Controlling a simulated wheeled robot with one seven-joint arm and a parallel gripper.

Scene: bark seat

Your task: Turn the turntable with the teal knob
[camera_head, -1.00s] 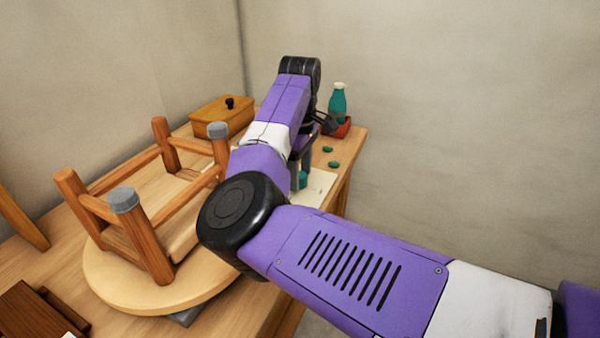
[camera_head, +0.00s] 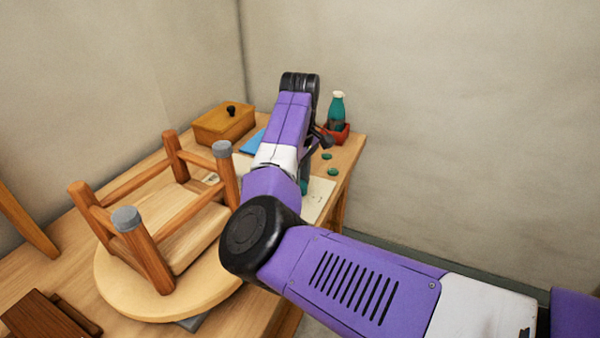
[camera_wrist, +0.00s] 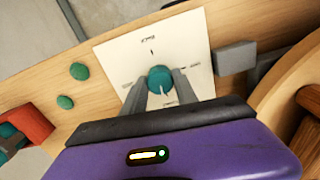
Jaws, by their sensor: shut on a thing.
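The teal knob (camera_wrist: 160,77) stands on a white card (camera_wrist: 135,45) with small dark markings, and a pale line shows on the knob. My gripper (camera_wrist: 160,83) has one finger on each side of the knob and is shut on it. In the head view my arm hides most of the knob and fingers. The turntable (camera_head: 150,308) is a round pale wooden disc at the left of the bench. An upturned wooden stool (camera_head: 152,262) with grey leg caps rests on it. The turntable's edge shows at the right of the wrist view (camera_wrist: 275,72).
A yellow-brown box (camera_head: 222,126) with a black knob stands at the back. A teal bottle (camera_head: 337,107) stands in a red holder (camera_head: 339,134) near the far corner.

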